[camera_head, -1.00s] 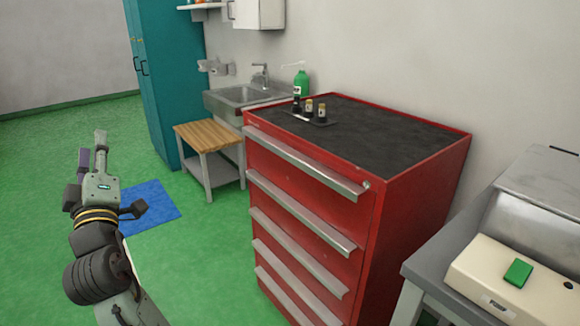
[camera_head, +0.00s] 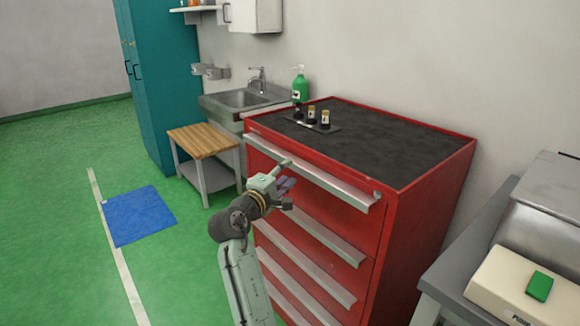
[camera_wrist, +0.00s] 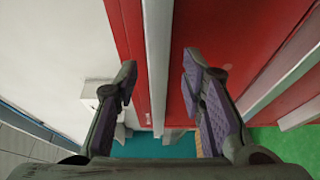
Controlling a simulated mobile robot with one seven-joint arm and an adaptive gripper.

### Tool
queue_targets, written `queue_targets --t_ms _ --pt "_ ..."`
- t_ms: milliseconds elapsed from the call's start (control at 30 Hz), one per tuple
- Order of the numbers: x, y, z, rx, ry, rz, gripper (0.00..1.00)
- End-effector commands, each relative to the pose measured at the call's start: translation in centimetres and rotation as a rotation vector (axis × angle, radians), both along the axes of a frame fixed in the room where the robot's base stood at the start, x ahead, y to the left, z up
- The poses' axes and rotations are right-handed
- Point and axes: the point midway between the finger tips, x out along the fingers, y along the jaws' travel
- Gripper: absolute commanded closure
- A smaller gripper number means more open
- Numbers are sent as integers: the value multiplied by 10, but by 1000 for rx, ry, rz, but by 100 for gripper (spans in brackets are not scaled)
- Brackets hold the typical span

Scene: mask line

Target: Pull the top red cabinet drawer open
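The red cabinet (camera_head: 430,220) stands in the middle of the head view, with a long metal handle on each drawer. The top drawer's handle (camera_head: 335,182) runs just under the top edge, and the drawer looks shut. My gripper (camera_head: 287,174) is at the front of the top drawer, near the middle of its handle, and hides part of it. Gaps show between the handle and both fingers.
Small bottles stand on a tray (camera_head: 318,126) on the cabinet's black top. A wooden-topped stand (camera_head: 202,141) and a sink (camera_head: 245,98) are to the left. A grey bench (camera_head: 465,250) with a cream device is at the right. Green floor lies open at the left.

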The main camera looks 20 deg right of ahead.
Motion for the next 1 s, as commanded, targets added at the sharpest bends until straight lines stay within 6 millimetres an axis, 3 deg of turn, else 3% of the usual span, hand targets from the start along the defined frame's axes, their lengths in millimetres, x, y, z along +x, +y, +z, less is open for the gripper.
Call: queue_targets --t_ms 200,567,1000 --pt "18 -19 1 0 0 0 63" --pt "21 -23 0 1 -1 1 63" --pt "21 -23 -1 2 -1 1 92"
